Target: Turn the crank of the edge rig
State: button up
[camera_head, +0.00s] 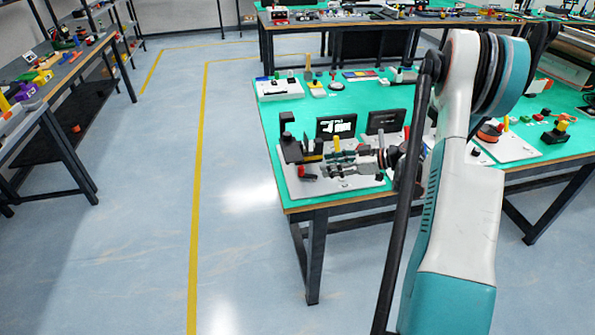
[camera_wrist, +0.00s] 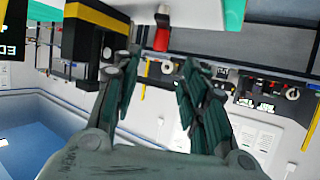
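The edge rig stands on a white base plate (camera_head: 350,184) at the near left corner of the green table. It has a black block (camera_head: 291,150) with a yellow band, which shows large at upper left in the wrist view (camera_wrist: 85,42). A small red part with black (camera_head: 307,175) is low on the plate; a red cylinder (camera_wrist: 161,39) appears in the wrist view and may be the crank's handle. My gripper (camera_head: 327,163) reaches in from the right above the plate. Its fingers (camera_wrist: 160,65) are apart and empty, with the red cylinder beyond the gap between the tips.
Two dark display panels (camera_head: 336,127) stand just behind the rig. Another white rig (camera_head: 280,89) sits at the table's back left, and more rigs stand to the right. The floor (camera_head: 235,240) left of the table is clear.

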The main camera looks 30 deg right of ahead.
aim_at(301, 167)
jog(key=b+x, duration=0.3)
jog(key=x, duration=0.8)
jog(key=shift+f, duration=0.1)
grip_shut()
